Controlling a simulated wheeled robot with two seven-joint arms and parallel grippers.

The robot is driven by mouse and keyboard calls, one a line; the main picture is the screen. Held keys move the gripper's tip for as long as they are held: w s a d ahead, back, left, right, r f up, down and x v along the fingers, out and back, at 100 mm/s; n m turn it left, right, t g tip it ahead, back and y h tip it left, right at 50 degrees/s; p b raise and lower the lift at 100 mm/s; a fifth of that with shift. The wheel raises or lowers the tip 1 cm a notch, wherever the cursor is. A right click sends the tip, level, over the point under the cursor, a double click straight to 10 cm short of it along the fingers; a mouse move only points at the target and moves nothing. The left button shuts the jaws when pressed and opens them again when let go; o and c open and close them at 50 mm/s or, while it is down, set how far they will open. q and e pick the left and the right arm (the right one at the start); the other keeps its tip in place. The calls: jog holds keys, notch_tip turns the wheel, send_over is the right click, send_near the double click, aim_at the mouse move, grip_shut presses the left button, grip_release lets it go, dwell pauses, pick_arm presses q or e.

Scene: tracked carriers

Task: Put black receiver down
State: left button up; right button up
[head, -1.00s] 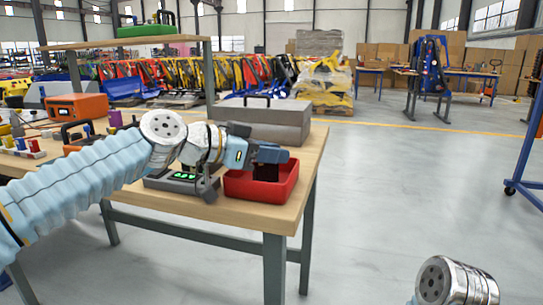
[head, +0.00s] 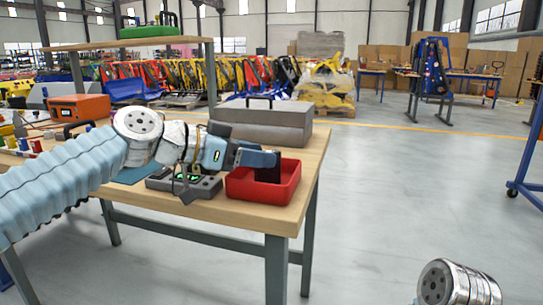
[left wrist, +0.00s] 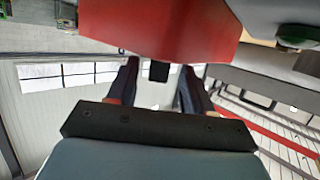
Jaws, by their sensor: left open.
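The black receiver (head: 268,174) stands in the red bin (head: 283,190) near the table's front right corner, with its lower part hidden by the bin's wall. My left gripper (head: 262,159) is at the bin's rim, beside the top of the receiver, with its fingers pointing right. In the left wrist view the two fingers (left wrist: 158,88) are apart, and the dark end of the receiver (left wrist: 159,71) shows between them at the edge of the red bin (left wrist: 150,40). My right gripper is out of view; only part of that arm shows at bottom right.
A grey device with green displays (head: 186,183) sits just left of the bin, below my left wrist. A grey case (head: 262,122) with a black handle stands behind it on the wooden table (head: 232,208).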

pick_arm(q)
jog(key=b+v, duration=0.1)
jog(key=v, duration=0.7)
jog(key=shift+r, duration=0.25)
jog(key=shift+d, duration=0.15)
